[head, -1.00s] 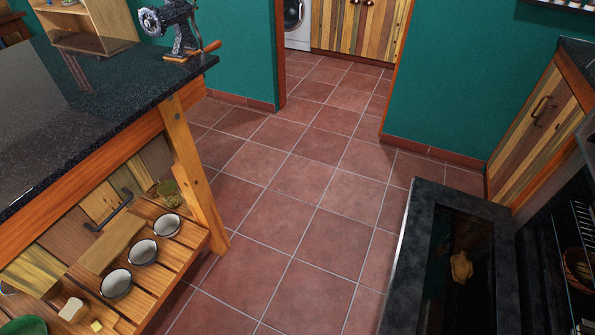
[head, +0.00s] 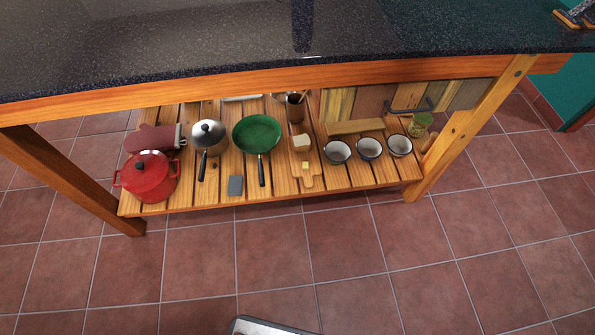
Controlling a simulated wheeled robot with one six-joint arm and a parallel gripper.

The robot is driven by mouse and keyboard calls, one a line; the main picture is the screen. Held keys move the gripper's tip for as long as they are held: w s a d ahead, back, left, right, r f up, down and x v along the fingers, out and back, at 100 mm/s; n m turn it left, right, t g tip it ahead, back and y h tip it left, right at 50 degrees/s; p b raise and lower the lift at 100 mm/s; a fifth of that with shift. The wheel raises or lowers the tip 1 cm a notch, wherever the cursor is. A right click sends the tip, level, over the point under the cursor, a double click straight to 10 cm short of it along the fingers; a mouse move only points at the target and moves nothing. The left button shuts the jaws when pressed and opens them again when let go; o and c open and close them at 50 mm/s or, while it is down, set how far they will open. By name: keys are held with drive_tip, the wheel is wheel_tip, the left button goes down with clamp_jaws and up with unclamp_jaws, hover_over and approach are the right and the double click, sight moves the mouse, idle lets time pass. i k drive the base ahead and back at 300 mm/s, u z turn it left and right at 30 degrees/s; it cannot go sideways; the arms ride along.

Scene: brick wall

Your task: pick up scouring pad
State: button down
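A small flat grey rectangle (head: 235,186), which looks like the scouring pad, lies near the front edge of the slatted wooden shelf (head: 190,202) under the counter. It sits between the handles of a steel pan (head: 208,134) and a green pan (head: 257,134), apart from both. Nothing covers it. My gripper does not show in the head view.
A red pot (head: 149,177) stands at the shelf's left. The dark countertop (head: 420,28) overhangs the shelf. Table legs (head: 470,125) flank it. Tiled floor in front is mostly clear.

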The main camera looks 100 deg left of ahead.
sight(236, 183)
drive_tip(key=u, duration=2.1)
drive_tip(key=i, duration=0.25)
drive_tip(key=z, duration=1.55)
drive_tip(key=k, duration=1.15)
